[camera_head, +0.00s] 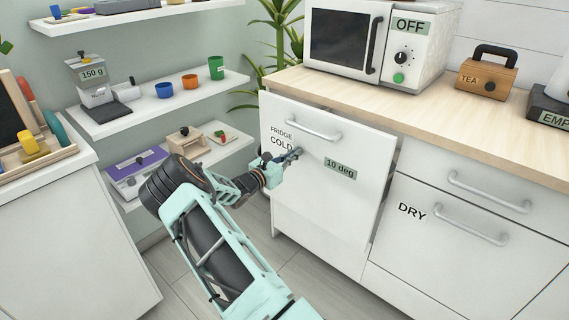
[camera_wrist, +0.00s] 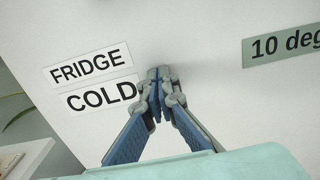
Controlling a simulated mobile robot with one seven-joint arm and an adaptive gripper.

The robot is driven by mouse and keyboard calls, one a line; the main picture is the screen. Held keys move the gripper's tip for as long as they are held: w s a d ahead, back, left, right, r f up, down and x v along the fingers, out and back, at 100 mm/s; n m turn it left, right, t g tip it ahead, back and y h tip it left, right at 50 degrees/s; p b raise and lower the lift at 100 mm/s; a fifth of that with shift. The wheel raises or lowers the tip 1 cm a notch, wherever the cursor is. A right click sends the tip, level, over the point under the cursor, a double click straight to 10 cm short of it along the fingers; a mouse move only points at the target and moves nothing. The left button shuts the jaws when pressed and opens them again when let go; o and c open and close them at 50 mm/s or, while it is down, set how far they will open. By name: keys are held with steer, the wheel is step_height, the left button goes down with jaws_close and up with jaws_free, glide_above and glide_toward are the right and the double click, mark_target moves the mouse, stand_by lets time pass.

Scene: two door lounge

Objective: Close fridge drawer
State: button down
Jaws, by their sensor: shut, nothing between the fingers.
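The fridge drawer (camera_head: 325,205) has a white front with a bar handle (camera_head: 313,129), the labels "FRIDGE" and "COLD", and a green "10 deg" tag. Its front stands a little out from the counter, with a dark gap along its right side. My gripper (camera_head: 296,153) is shut and empty, with its tips at the drawer front below the handle. In the wrist view the shut fingertips (camera_wrist: 159,72) are at or very near the white drawer front (camera_wrist: 210,100), right of the "COLD" label; contact cannot be told for certain. The drawer's inside is hidden.
A wooden countertop (camera_head: 430,108) with a microwave (camera_head: 345,45) and a TEA box (camera_head: 487,75) is above. The "DRY" drawer (camera_head: 450,245) is at right. Wall shelves (camera_head: 150,112) with cups stand at left, and a white cabinet (camera_head: 70,240) is at the left front.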

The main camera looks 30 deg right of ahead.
steer(key=b+x, duration=0.1)
steer(key=x, duration=0.5)
steer(key=shift+d, duration=0.1)
steer(key=shift+d+r, duration=0.1)
stand_by(0.4)
